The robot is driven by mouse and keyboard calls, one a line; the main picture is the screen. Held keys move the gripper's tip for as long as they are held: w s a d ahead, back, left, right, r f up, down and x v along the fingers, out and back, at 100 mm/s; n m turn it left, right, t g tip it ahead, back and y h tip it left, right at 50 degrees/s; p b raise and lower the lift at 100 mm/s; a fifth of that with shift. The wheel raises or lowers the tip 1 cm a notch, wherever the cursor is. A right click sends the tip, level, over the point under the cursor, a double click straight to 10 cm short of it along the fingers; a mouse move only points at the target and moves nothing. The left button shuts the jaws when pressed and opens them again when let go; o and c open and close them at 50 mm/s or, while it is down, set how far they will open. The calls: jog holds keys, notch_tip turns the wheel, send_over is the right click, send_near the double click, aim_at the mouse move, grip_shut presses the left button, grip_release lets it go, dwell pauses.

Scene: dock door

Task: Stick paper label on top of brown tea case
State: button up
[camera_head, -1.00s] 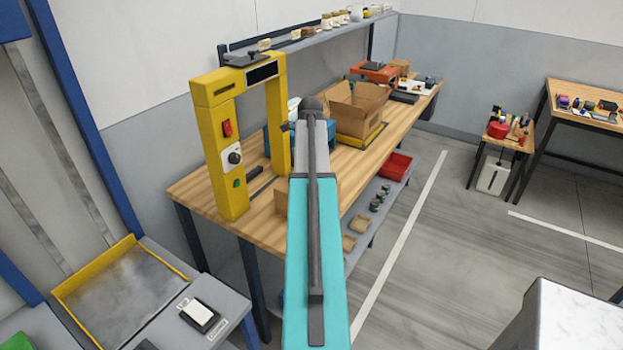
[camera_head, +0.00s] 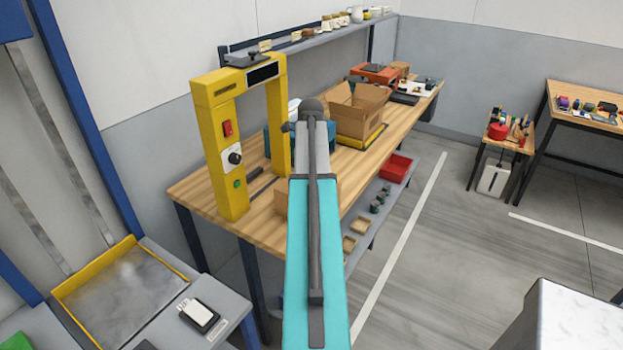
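My arm reaches away over the workbench, and its far end hides my gripper; I cannot see the fingers or anything they may hold. A white paper piece, possibly the paper label (camera_head: 197,311), lies on a small dark block on the grey ledge at the lower left. A brown box side (camera_head: 281,202) shows on the bench just left of my arm, mostly hidden; I cannot tell if it is the tea case. An open brown carton (camera_head: 362,116) stands further back, with a small dark shape at its rear rim that I cannot identify.
A yellow gate frame (camera_head: 222,150) stands on the wooden bench (camera_head: 200,195), left of my arm. A blue object sits behind it. A red bin (camera_head: 397,167) and small items are on the lower shelf. A yellow-edged tray (camera_head: 120,295) is at lower left. The floor at right is open.

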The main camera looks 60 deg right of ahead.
jog(key=f, duration=0.2)
jog(key=s+a+f, duration=0.1)
jog(key=shift+f, duration=0.2)
jog(key=o, duration=1)
jog(key=shift+o, duration=0.2)
jog(key=shift+d+r, duration=0.1)
jog(key=shift+w+d+r+b, duration=0.1)
jog(key=shift+r+b, duration=0.15)
jog(key=shift+r, duration=0.2)
jog(key=shift+w+d+r+b, duration=0.1)
jog(key=shift+r+b, duration=0.1)
jog(key=shift+r, duration=0.25)
jog(key=shift+r+b, duration=1.4)
jog(key=shift+r, duration=6.2)
